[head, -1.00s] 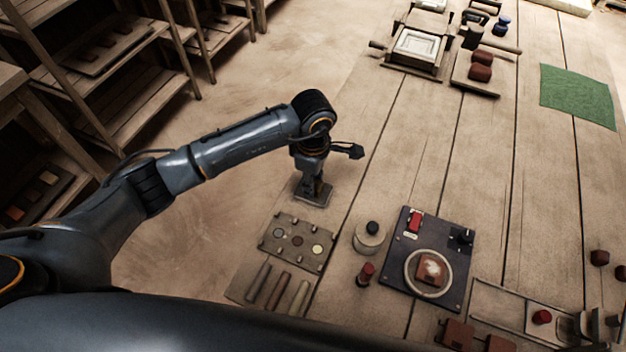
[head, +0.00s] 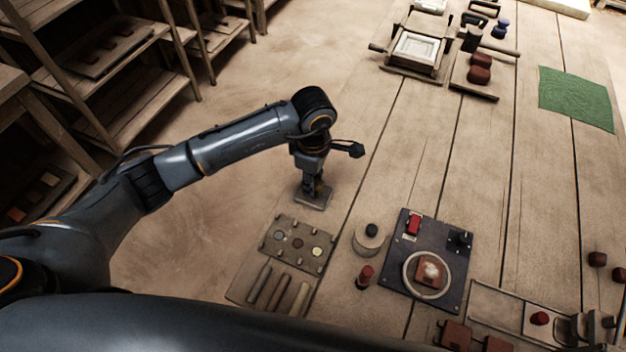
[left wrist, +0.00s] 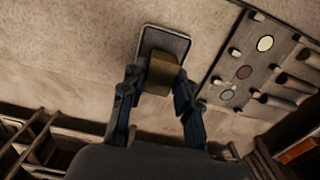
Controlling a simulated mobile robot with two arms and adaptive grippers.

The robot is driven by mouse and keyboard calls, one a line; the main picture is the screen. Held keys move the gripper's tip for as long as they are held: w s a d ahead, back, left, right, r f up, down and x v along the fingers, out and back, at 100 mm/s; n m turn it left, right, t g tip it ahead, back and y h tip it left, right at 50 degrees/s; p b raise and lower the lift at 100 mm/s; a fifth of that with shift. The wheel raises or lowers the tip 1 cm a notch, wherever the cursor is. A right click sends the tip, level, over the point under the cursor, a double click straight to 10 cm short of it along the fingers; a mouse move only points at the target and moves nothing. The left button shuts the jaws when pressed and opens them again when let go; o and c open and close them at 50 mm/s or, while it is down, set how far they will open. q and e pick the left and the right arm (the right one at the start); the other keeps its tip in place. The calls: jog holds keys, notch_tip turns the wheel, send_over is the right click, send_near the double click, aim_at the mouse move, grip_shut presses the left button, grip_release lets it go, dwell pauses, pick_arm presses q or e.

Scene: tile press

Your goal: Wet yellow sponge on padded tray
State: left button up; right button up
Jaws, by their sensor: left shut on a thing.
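The yellow sponge (left wrist: 159,74), a dull yellow-brown block, sits between the fingers of my left gripper (left wrist: 160,84). The gripper is shut on it, over the near part of the tray. In the head view the gripper (head: 314,191) points down at the tray and the sponge is hard to make out. I cannot tell whether the sponge touches the pad. My right gripper is not in view.
A board with coloured discs (head: 298,242) lies close to the tray, with several rods beside it. A round pot (head: 369,241) and a dark panel with a turntable (head: 408,285) stand to the right. A framed press (head: 416,48) and a green mat (head: 577,97) are farther back.

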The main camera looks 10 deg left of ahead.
pick_arm(q)
jog(key=shift+r+p, duration=1.2)
jog(key=shift+r, duration=1.45)
